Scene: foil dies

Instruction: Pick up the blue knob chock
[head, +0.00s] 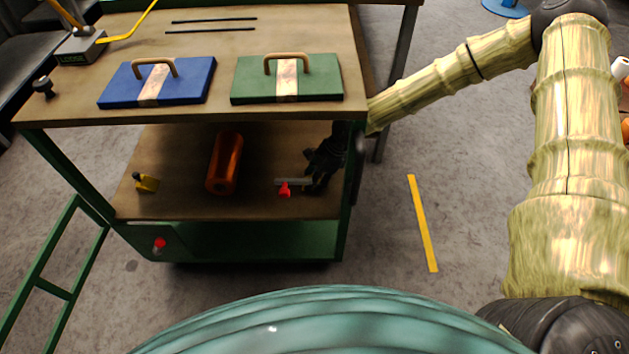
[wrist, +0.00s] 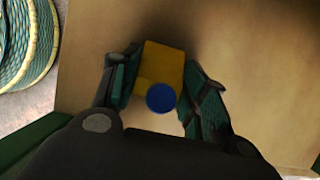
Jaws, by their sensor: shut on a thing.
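The blue knob chock (wrist: 165,62) is a yellow block with a round blue knob (wrist: 160,98) in the wrist view. It sits between the two fingers of my gripper (wrist: 158,82), which is shut on it. In the head view my gripper (head: 319,170) is at the right end of the cart's lower shelf, under the top. I cannot make out the blue knob chock there; my gripper seems to hide it. I cannot tell whether the chock touches the shelf.
On the lower shelf (head: 180,200) are a red-knobbed piece (head: 285,189) beside my gripper, an orange cylinder (head: 224,163) and a yellow chock with a dark knob (head: 146,183). A green post (head: 352,180) stands close right of my gripper. Blue (head: 190,85) and green (head: 310,85) handled plates lie above.

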